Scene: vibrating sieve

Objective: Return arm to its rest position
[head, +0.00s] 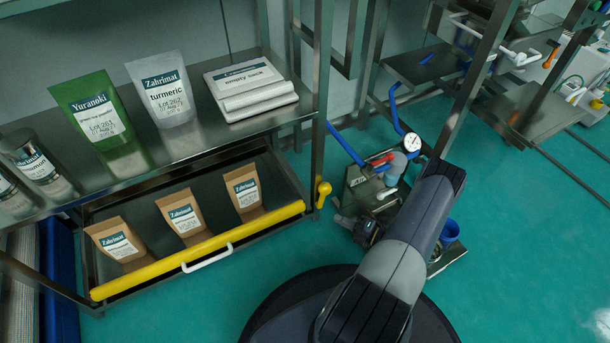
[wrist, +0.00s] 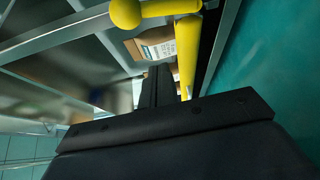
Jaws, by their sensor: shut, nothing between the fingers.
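My gripper (wrist: 160,82) shows in the wrist view as dark fingers pressed together, with nothing between them. The yellow bar (head: 200,250) is the front edge of the pulled-out lower drawer (head: 160,255) of the metal rack, with a white handle (head: 207,258).
Three brown pouches (head: 183,217) stand in the drawer. A green bag (head: 100,110), a white turmeric bag (head: 161,92) and empty sacks (head: 250,86) are on the shelf above. A pump unit with a gauge (head: 412,142) stands behind my arm. Green floor (head: 280,245) lies open beside the rack.

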